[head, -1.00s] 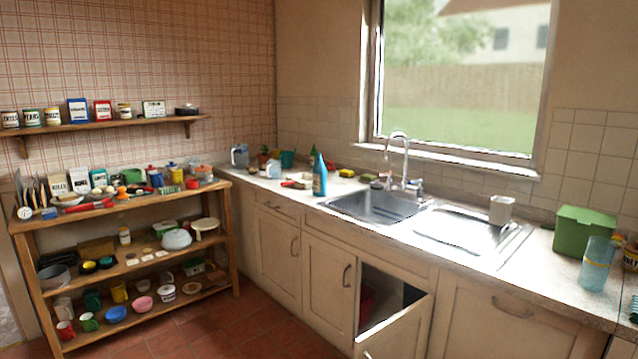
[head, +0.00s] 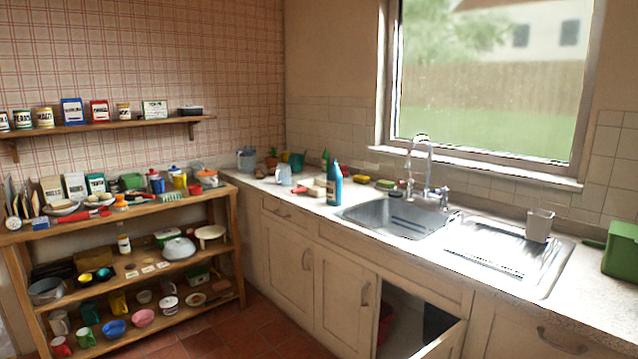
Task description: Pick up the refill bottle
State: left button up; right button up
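A small white bottle (head: 124,244) stands on the middle level of the wooden shelf unit at left. I cannot tell from labels which one is the refill bottle. Neither of my grippers shows in the head view.
A cabinet door (head: 440,344) below the sink hangs open into the floor space. The crowded shelf unit (head: 238,250) stands left. Red tile floor (head: 262,325) is clear between them.

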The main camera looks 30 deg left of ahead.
aim_at(334, 178)
jog(key=i+j+u, duration=0.15)
jog(key=i+j, duration=0.55)
jog(key=j, duration=0.25)
jog(key=i+j+u, duration=0.15)
jog(key=i+j, duration=0.6)
jog(key=j, duration=0.1)
